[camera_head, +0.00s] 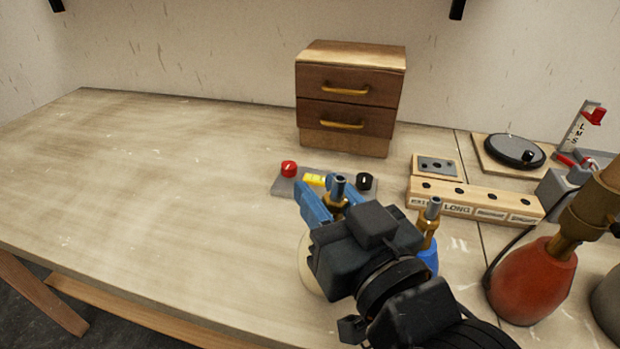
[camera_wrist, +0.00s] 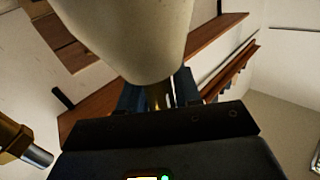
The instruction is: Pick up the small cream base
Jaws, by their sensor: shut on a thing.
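The small cream base (camera_head: 306,268) shows as a pale rounded edge at the left of my wrist, mostly hidden behind it. Its brass neck (camera_head: 337,200) with a grey metal tip stands up between the blue fingers of my gripper (camera_head: 328,198). My gripper is shut on this neck. In the wrist view the cream body (camera_wrist: 130,35) fills the top middle, and its brass neck (camera_wrist: 158,97) sits between the fingers. I cannot tell whether the base touches the table.
A blue base (camera_head: 428,257) with a brass neck stands close at the right of my wrist. A larger red base (camera_head: 533,282) is farther right. A grey switch plate (camera_head: 290,187), a wooden block (camera_head: 470,200) and a drawer cabinet (camera_head: 350,100) lie behind. The table's left side (camera_head: 150,190) is clear.

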